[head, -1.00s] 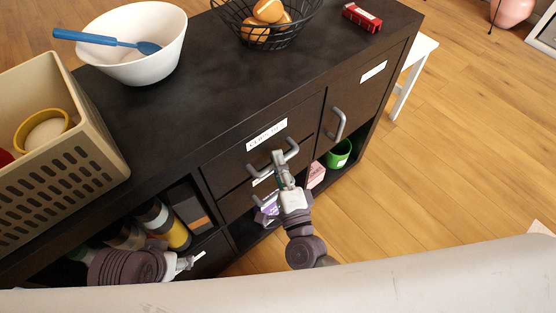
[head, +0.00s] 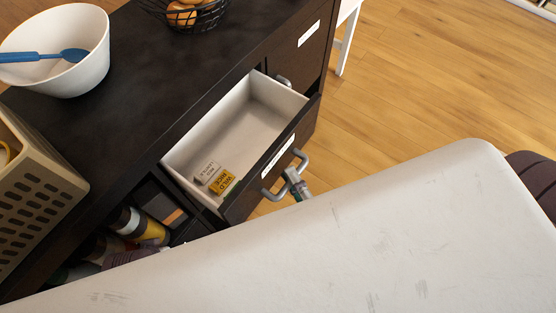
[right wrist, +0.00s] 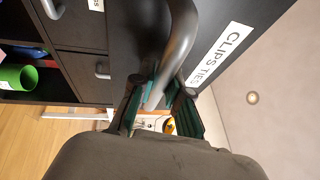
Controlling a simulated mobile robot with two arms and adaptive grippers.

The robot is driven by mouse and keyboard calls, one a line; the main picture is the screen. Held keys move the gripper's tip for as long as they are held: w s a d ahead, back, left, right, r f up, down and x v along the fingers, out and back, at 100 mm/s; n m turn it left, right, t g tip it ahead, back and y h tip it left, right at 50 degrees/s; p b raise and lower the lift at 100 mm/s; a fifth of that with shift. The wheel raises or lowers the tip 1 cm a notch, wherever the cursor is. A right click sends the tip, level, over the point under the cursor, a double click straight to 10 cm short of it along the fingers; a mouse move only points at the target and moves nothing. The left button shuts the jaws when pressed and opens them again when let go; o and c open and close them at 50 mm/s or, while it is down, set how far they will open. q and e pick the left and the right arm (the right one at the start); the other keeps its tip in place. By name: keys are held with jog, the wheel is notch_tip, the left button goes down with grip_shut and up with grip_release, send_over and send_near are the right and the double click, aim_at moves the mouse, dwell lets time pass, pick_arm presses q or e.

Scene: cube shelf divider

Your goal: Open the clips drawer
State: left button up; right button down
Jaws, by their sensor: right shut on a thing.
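The clips drawer (head: 236,130) is pulled well out of the dark shelf unit in the head view. Its pale interior holds a yellow box (head: 222,181) and a small white box (head: 207,171) near one end. Its front has a grey handle (head: 270,192) and a white label, which reads "CLIPS TIES" (right wrist: 221,48) in the right wrist view. My right gripper (head: 295,178) is shut on the handle; its green-padded fingers (right wrist: 158,103) sit around the bar in the right wrist view. My left arm shows only in part at the lower left, and its fingertips are hidden.
A white bowl with a blue spoon (head: 72,55), a wire basket of round orange-brown items (head: 186,15) and a beige crate (head: 40,170) stand on the unit. Open floor (head: 420,90) lies to the right.

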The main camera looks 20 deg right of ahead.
jog(key=shift+s+d, duration=0.15)
jog(key=shift+s, duration=0.15)
jog(key=c, duration=1.1)
grip_release()
jog(key=shift+c, duration=0.2)
jog(key=v, duration=1.2)
jog(key=shift+f, duration=0.15)
